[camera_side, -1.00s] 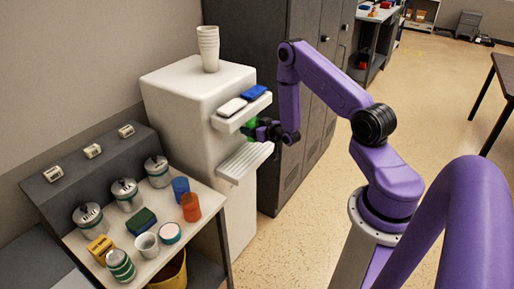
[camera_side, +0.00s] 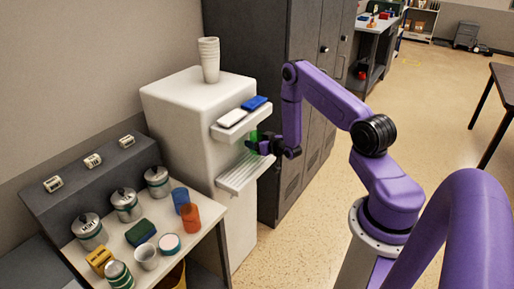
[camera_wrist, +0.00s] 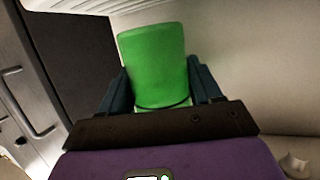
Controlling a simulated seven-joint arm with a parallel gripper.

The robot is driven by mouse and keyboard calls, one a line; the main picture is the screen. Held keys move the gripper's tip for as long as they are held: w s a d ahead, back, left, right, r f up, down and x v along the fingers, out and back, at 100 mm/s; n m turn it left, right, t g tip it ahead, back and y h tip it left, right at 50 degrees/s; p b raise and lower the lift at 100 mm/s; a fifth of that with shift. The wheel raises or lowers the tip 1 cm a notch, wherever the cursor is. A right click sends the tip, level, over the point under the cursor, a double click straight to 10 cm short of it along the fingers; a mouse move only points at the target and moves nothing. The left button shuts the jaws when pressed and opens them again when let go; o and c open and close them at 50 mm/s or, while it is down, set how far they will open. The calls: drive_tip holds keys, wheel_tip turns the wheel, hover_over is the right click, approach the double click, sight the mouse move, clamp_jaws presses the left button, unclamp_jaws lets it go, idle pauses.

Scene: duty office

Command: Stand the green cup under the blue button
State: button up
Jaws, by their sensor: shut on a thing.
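My gripper (camera_side: 260,145) is shut on the green cup (camera_wrist: 155,62), which stands between its two fingers in the wrist view. In the side view the green cup (camera_side: 253,137) shows only in part, just above the slatted tray (camera_side: 238,178) of the white dispenser (camera_side: 185,110). I cannot tell whether the cup touches the tray. The blue button (camera_side: 254,103) is on the ledge above, at the right, next to a white button (camera_side: 232,118). The cup is below the blue button's end of the ledge.
Paper cups (camera_side: 209,60) are stacked on top of the dispenser. Dark lockers (camera_side: 265,60) stand close behind my gripper.

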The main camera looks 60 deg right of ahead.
drive_tip(key=shift+f, duration=1.25)
drive_tip(key=o, duration=1)
drive_tip(key=shift+f, duration=0.15)
drive_tip(key=shift+o, duration=0.2)
